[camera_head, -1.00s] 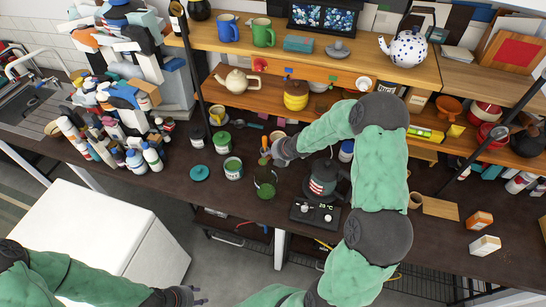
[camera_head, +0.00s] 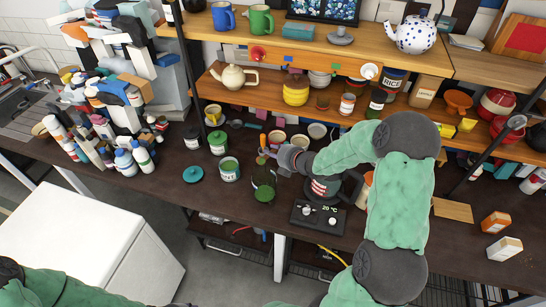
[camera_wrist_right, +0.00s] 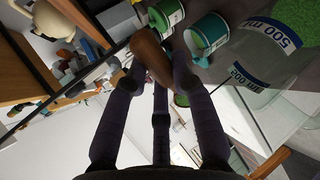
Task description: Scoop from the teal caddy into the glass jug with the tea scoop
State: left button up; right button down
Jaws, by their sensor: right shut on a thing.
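My right gripper (camera_head: 284,157) is shut on the wooden tea scoop (camera_head: 262,154), just behind the glass jug. The brown scoop (camera_wrist_right: 153,57) sits between my fingers in the right wrist view. The clear glass jug (camera_head: 264,179) stands on the dark counter with green inside; its 500 ml mark shows on the jug (camera_wrist_right: 267,52) in the wrist view. The open teal caddy (camera_head: 230,171) stands left of the jug, with green contents; the caddy (camera_wrist_right: 208,36) is near the scoop in the wrist view. I cannot tell whether the scoop is loaded. My left gripper is out of view.
A teal lid (camera_head: 193,174) lies left of the caddy. Green tins (camera_head: 218,143) and bowls stand behind. Shelves (camera_head: 270,96) overhang the counter's back. Bottles crowd the left.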

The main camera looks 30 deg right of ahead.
jog(key=t+y+b, duration=0.1)
jog(key=t+b, duration=0.2)
jog(key=b, duration=0.5)
jog(key=s+f+n+t+y+b, duration=0.1)
jog(key=t+b, duration=0.2)
jog(key=b, duration=0.5)
jog(key=f+n+t+y+b, duration=0.1)
jog(key=t+b, duration=0.1)
jog(key=b, duration=0.6)
jog(key=shift+s+d+f+t+y, duration=0.1)
jog(key=shift+s+t+y, duration=0.15)
jog(key=shift+t+y, duration=0.15)
jog(key=shift+s, duration=0.1)
dwell(2.0)
